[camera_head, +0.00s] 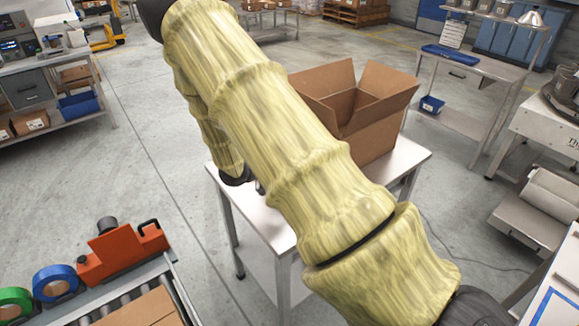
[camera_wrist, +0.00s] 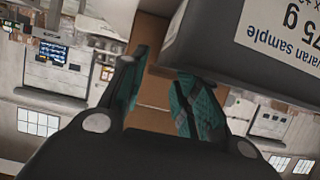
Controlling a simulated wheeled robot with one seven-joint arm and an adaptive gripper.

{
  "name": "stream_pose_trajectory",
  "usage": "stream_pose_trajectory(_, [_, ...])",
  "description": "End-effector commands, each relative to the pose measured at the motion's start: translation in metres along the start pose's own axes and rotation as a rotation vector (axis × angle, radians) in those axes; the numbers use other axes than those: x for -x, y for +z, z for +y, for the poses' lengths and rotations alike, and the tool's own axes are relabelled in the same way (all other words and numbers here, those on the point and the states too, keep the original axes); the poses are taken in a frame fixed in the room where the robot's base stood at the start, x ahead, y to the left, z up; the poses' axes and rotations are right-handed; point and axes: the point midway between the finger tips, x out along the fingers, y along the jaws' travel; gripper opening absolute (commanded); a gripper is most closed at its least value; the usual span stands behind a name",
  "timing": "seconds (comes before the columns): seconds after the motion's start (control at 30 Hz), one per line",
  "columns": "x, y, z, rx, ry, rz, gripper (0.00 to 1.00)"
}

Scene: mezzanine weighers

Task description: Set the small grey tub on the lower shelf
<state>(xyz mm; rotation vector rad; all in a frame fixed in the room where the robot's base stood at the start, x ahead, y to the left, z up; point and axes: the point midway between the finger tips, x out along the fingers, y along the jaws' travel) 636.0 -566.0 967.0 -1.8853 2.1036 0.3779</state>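The grey tub (camera_wrist: 275,55) is dark grey with a white label reading "varan sample" and "75 g". It fills the upper right of the wrist view, very close, and the lettering appears upside down. My gripper (camera_wrist: 160,95) has its two teal-padded fingers apart, with only cardboard brown seen between them. The right finger lies at the tub's lower edge; I cannot tell whether it touches. In the head view my sleeved arm hides the tub and most of the gripper. A metal table (camera_head: 265,217) stands under the arm, and part of its lower level (camera_head: 255,268) shows.
An open cardboard box (camera_head: 375,135) stands on the table's far right part. A roller conveyor (camera_head: 190,300) at lower left holds an orange tape dispenser (camera_head: 120,250) and blue (camera_head: 55,282) and green tape rolls (camera_head: 14,303). A workbench (camera_head: 470,68) stands behind right. Floor left of the table is clear.

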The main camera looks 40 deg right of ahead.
Motion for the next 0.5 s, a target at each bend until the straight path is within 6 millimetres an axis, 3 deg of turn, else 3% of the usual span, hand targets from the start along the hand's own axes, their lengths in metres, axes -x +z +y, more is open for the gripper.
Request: stream_pose_trajectory(0.5, [-0.047,-0.001,-0.004,-0.001,0.002,0.001,0.31])
